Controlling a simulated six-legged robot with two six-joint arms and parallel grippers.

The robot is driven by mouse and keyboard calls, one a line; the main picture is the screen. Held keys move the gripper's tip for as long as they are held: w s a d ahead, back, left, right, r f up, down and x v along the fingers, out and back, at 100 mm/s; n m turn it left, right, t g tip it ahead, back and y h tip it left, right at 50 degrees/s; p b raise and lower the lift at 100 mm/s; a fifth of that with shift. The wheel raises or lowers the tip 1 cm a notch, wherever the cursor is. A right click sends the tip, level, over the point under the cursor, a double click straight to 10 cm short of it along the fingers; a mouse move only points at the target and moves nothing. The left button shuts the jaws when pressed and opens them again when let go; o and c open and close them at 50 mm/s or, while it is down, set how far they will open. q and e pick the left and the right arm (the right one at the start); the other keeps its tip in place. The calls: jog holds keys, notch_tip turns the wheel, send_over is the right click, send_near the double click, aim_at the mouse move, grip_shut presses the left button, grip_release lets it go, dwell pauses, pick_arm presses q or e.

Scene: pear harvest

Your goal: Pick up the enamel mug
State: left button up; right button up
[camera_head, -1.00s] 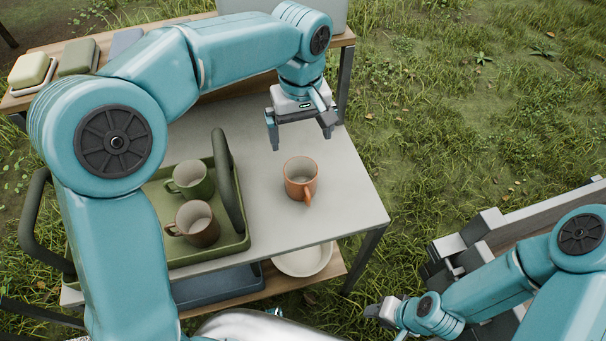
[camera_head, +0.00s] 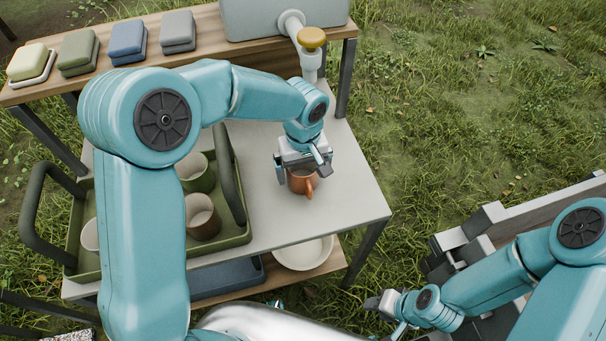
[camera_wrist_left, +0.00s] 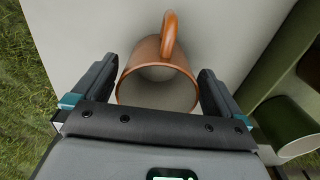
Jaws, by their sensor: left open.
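An orange-brown mug (camera_head: 302,185) with a pale inside stands upright on the grey tabletop, right of the green tray (camera_head: 180,262). My left gripper (camera_head: 305,172) is open above it and partly hides it. In the left wrist view, the open fingers (camera_wrist_left: 158,70) lie on either side of the mug (camera_wrist_left: 158,95), with small gaps showing; its handle points away from the palm. A green mug (camera_head: 198,175), a brown mug (camera_head: 203,218) and a pale mug (camera_head: 90,236) are in the tray. My right gripper (camera_head: 378,305) is low at the right, away from the table; its jaws are unclear.
A wooden shelf (camera_head: 190,60) behind holds several coloured boxes and a grey tank (camera_head: 260,18) with a yellow-topped tap (camera_head: 311,38). A white bowl (camera_head: 304,254) and a blue bin (camera_head: 228,279) sit below the tabletop. Tabletop right of the mug is clear.

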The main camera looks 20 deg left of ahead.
pick_arm(q)
notch_tip(320, 180, down, 2)
jog(key=shift+w, duration=0.1)
jog(key=c, duration=1.1)
jog(key=shift+o, duration=0.2)
jog(key=shift+r, duration=0.6)
jog(key=shift+s+d+r+b, duration=0.15)
jog(key=shift+s+r+b, duration=0.05)
jog(key=shift+r, duration=0.4)
jog(key=shift+s+d+r+b, duration=0.1)
jog(key=shift+s+r+b, duration=0.05)
jog(key=shift+r, duration=0.45)
jog(key=s+d+b, duration=0.3)
jog(key=s+d, duration=0.6)
jog(key=s, duration=0.5)
jog(key=shift+s+d, duration=0.15)
jog(key=shift+d, duration=0.15)
